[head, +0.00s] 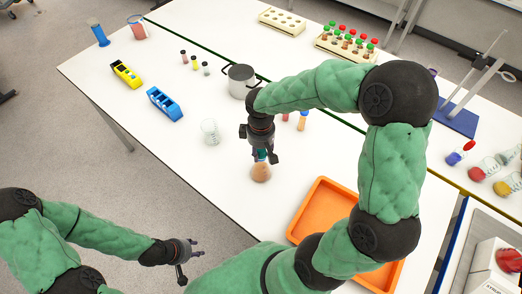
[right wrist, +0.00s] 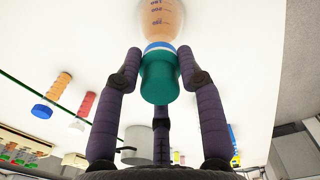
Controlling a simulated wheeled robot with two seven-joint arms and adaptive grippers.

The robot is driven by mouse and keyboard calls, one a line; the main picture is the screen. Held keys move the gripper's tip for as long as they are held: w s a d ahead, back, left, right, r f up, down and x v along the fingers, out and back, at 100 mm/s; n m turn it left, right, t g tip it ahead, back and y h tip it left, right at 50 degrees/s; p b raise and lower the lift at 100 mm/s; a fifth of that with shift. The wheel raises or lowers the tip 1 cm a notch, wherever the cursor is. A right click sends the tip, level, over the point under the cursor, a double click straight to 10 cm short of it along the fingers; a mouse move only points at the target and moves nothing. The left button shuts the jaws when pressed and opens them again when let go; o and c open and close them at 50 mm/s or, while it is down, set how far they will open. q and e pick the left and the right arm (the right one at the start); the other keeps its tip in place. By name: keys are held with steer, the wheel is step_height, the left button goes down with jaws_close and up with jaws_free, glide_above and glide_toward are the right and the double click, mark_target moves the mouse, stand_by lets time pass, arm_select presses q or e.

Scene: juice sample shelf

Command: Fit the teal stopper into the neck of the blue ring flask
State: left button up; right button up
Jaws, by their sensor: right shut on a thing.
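The blue ring flask (head: 260,174) stands upright on the white table, with orange-brown liquid in it. In the right wrist view the flask (right wrist: 162,17) is at the top edge, with a blue ring (right wrist: 160,46) at its neck. My right gripper (right wrist: 160,62) is shut on the teal stopper (right wrist: 160,80), directly above the flask. The stopper lines up with the neck and appears to meet it; how deep it sits is hidden. The teal stopper (head: 262,154) shows only partly in the head view. My left gripper (head: 191,266) is open and empty, off the table's front edge.
An empty clear flask (head: 210,132) stands left of the blue ring flask. An orange tray (head: 318,200) lies to the right. A grey pot (head: 240,82), small vials (head: 195,62) and a blue rack (head: 164,104) are further back. The table's front left is clear.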

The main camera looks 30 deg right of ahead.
steer(key=shift+s+f, duration=0.1)
steer(key=shift+f, duration=0.05)
steer(key=o, duration=1.1)
step_height(320, 180, up, 12)
